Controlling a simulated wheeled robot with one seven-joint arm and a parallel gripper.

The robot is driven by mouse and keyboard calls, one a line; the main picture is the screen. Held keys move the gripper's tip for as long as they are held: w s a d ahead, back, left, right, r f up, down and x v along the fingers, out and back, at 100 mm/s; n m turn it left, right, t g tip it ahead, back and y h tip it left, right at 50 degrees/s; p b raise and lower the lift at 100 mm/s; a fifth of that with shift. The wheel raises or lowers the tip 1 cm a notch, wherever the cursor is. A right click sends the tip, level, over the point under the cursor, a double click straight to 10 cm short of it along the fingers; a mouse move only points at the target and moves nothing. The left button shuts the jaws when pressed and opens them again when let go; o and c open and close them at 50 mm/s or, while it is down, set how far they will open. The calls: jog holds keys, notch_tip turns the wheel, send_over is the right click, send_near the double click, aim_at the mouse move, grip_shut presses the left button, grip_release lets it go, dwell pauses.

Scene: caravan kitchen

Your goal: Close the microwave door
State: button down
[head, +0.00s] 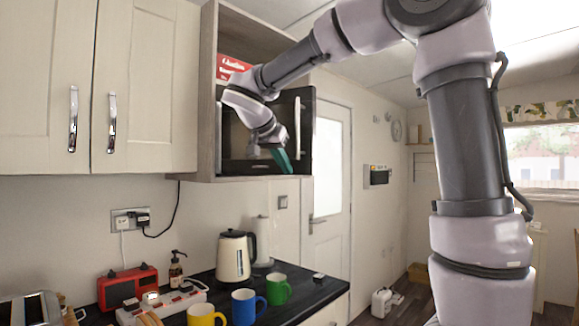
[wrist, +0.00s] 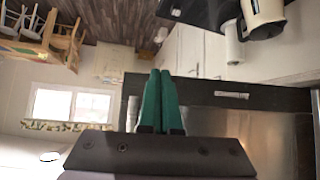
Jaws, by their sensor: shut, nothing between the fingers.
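The microwave (head: 306,100) sits in an open wooden wall cabinet in the head view. Its dark door carries a silver upright handle (head: 298,128) near the right edge. The door looks at least partly swung out, but my arm covers much of the front and I cannot tell its exact angle. My gripper (head: 283,160) has green fingers, pressed together and empty, and points down in front of the door's lower part. In the wrist view my gripper (wrist: 159,75) is beside a dark framed panel (wrist: 270,97) with a shiny face. I cannot tell whether they touch.
Below the cabinet, a black counter (head: 315,293) holds a cream kettle (head: 235,258), a paper roll (head: 262,240), mugs (head: 245,306), a red radio (head: 127,287) and a power strip. Closed cupboards (head: 145,80) flank the cabinet on the left. Open room lies to the right.

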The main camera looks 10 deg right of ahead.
jog(key=shift+w+d, duration=0.8)
jog(key=shift+w, duration=0.15)
